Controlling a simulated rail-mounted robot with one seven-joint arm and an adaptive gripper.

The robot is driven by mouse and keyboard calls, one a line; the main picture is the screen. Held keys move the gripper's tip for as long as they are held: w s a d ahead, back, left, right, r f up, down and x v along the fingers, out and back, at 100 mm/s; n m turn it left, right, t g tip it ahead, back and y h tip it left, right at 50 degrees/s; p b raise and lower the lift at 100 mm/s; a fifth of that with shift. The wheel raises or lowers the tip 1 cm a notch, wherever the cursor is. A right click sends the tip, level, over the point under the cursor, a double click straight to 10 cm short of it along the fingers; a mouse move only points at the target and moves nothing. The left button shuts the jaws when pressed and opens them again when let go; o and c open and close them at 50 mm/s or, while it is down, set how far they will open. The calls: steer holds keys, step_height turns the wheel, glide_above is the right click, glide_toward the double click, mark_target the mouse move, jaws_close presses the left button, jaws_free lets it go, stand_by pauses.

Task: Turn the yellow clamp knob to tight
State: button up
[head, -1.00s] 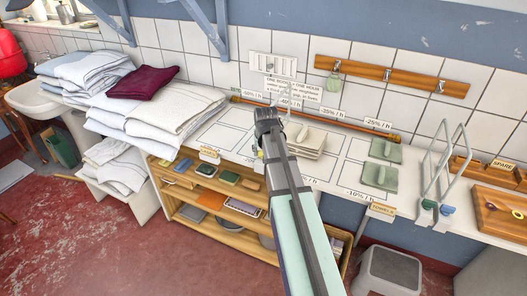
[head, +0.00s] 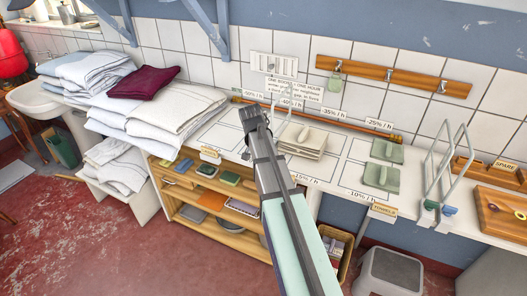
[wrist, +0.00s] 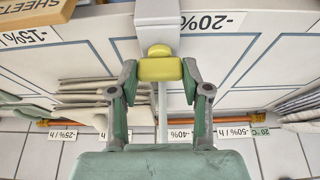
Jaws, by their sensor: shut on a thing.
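The yellow clamp knob (wrist: 160,69) shows in the wrist view as a short bar with a rounded piece above it. It sits at the end of a grey block (wrist: 157,22). My gripper (wrist: 160,76) has one fingertip against each end of the bar and is shut on it. In the head view my arm reaches over the counter, and its dark end (head: 253,119) is above the marked counter top. The knob is hidden behind my arm there. I cannot tell the knob's turn setting.
The counter (head: 222,135) carries percent labels and several grey-green pads (head: 381,178). Folded white linen (head: 165,107) with a maroon cloth (head: 149,82) is piled at the left. A wire stand (head: 440,180) is at the right. A wooden shelf unit (head: 205,228) is below.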

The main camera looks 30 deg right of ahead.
stand_by(0.3)
steer(key=o, duration=1.2)
steer(key=shift+c, duration=0.2)
steer(key=v, duration=1.2)
steer(key=shift+w, duration=0.1)
